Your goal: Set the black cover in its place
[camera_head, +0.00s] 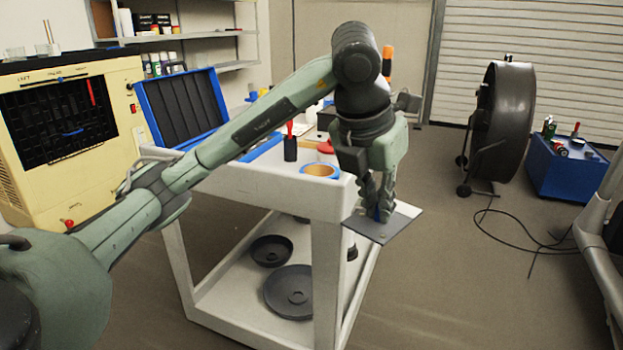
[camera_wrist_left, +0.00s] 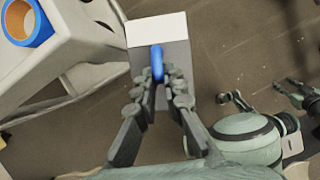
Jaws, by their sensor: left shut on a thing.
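A flat dark grey plate (camera_head: 383,226) with a white strip along one edge and a blue handle hangs just beyond the cart's right corner; I take it for the black cover. My left gripper (camera_head: 378,208) is shut on its blue handle. In the left wrist view the plate (camera_wrist_left: 174,75) lies beyond the fingers (camera_wrist_left: 160,85), which close on the blue handle (camera_wrist_left: 157,62). The plate is roughly level, over open floor. A cream machine (camera_head: 110,125) at the left has a dark gridded front (camera_head: 50,120) with blue and red parts.
A white cart (camera_head: 325,205) carries a blue tape roll (camera_head: 320,171), a black-and-red tool (camera_head: 290,145) and a blue-framed black panel (camera_head: 182,105). Dark round pans (camera_head: 292,291) lie on its lower shelf. A large fan (camera_head: 503,120) and a blue crate (camera_head: 566,170) stand at right.

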